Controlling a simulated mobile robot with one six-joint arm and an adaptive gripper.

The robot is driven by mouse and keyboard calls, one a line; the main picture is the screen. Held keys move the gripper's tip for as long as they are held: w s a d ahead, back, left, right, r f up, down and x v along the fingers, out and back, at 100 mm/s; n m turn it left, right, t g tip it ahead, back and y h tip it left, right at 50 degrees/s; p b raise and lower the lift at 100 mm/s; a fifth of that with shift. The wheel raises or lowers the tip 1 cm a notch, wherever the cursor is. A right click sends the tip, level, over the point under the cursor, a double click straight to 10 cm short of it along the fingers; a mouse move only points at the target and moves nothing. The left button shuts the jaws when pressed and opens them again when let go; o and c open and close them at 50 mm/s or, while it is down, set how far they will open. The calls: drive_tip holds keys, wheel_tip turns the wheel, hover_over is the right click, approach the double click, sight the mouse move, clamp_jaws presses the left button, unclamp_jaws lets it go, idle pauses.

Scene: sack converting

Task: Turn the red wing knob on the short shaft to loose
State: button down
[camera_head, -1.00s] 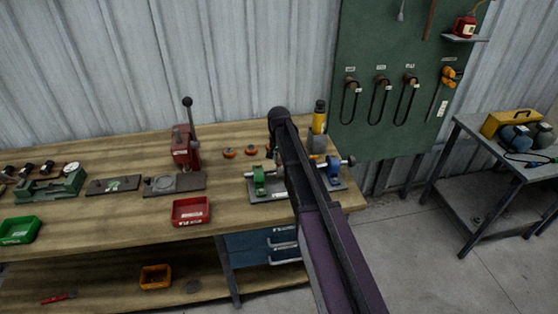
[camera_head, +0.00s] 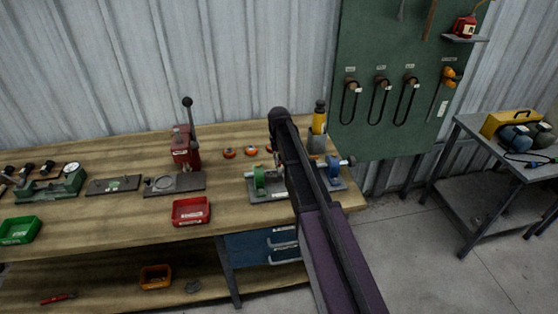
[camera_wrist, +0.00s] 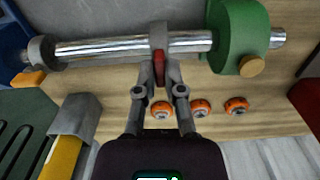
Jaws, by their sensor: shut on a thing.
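The red wing knob (camera_wrist: 159,68) shows in the wrist view, on a grey collar (camera_wrist: 157,38) around a shiny metal shaft (camera_wrist: 105,47). My gripper (camera_wrist: 160,75) is shut on the knob, one finger on each side, and the fingers hide part of it. A green bearing block (camera_wrist: 236,35) with a brass-coloured knob (camera_wrist: 251,66) carries the shaft to the right of the collar. The green block also shows in the head view (camera_head: 259,181), where my arm hides the knob and my gripper.
Several orange rings (camera_wrist: 201,108) lie on the bench near my fingers. A yellow-handled tool in a grey holder (camera_wrist: 78,118) stands to the left in the wrist view. A blue block (camera_head: 333,172), red tray (camera_head: 191,211) and red press (camera_head: 185,148) are on the bench.

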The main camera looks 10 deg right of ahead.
drive_tip(key=shift+n, duration=0.3)
drive_tip(key=c, duration=0.7)
unclamp_jaws()
drive_tip(key=shift+c, duration=0.2)
drive_tip(key=shift+m, duration=0.4)
drive_tip(key=m, duration=0.4)
drive_tip(key=shift+m, duration=0.3)
wheel_tip(320, 180, up, 14)
drive_tip(key=p, duration=1.4)
drive_tip(key=s+f+n+b, duration=0.2)
drive_tip(key=s+f+b, duration=1)
drive_tip(key=f+b, duration=0.3)
drive_tip(key=s+f+n+b, duration=0.3)
drive_tip(key=s+f+b, duration=1)
drive_tip(key=f+b, duration=0.2)
drive_tip(key=shift+s+f, duration=0.15)
drive_tip(key=shift+s, duration=0.15)
